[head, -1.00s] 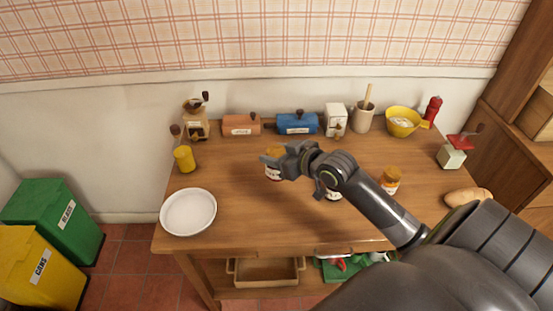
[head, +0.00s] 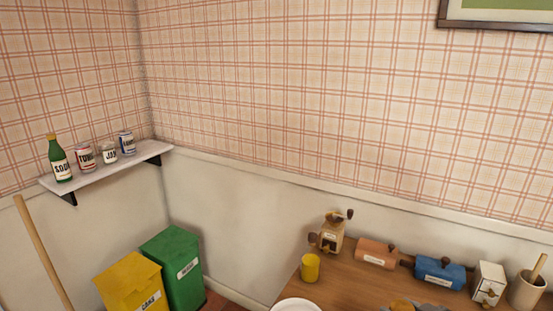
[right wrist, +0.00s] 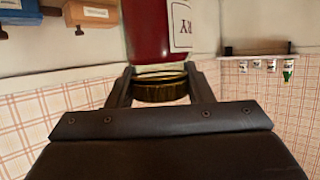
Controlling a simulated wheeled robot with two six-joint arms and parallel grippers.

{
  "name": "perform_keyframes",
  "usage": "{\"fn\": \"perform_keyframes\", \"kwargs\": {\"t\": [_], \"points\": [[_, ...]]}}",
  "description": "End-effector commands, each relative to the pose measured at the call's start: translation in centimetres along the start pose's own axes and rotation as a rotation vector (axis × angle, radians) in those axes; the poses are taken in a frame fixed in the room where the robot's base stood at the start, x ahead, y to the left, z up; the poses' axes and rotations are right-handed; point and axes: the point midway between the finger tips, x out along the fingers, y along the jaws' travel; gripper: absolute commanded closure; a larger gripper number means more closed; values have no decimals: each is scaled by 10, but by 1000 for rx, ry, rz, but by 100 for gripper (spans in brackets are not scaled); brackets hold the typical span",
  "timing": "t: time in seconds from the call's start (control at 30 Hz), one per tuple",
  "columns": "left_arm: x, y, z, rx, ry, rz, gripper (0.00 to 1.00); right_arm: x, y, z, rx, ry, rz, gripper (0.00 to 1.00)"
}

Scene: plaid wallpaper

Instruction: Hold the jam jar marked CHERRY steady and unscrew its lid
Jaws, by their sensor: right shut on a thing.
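The jam jar (right wrist: 150,28) fills the top middle of the right wrist view, upside down in the picture. It is dark red, with a white label (right wrist: 181,22) cut off to the letters RY. Its gold lid (right wrist: 160,88) sits between the fingers of my right gripper (right wrist: 160,80), which is shut on it. Whether the lid is loose on the jar I cannot tell. The jar's base is out of frame. My left gripper is in neither current view.
The wooden table (head: 345,285) shows at lower right, with a yellow cup (head: 310,267), a coffee grinder (head: 331,235), an orange box (head: 376,255) and a blue box (head: 440,273). Yellow (head: 130,283) and green (head: 173,265) bins stand left. A wall shelf (head: 110,168) holds several containers.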

Motion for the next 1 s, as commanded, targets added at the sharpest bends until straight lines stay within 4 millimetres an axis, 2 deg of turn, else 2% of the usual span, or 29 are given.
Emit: {"fn": "perform_keyframes", "kwargs": {"t": [0.03, 0.1, 0.3, 0.43, 0.63, 0.83, 1.0], "points": [[0, 0, 0, 0, 0, 0, 34, -8, -18, -4, -6, 6, -29, 94], [0, 0, 0, 0, 0, 0, 34, -20, -41, -8, -19, 4, -67, 94], [0, 0, 0, 0, 0, 0, 34, -54, -92, -19, -62, 9, -151, 94], [0, 0, 0, 0, 0, -1, 34, -68, -108, -22, -82, 11, -178, 94], [0, 0, 0, 0, 0, -1, 34, -73, -114, -24, -92, 11, -189, 94], [0, 0, 0, 0, 0, 0, 34, -67, -124, -24, -106, 9, -235, 94], [0, 0, 0, 0, 0, 0, 34, -52, -154, -26, -157, 11, -369, 94]]}}
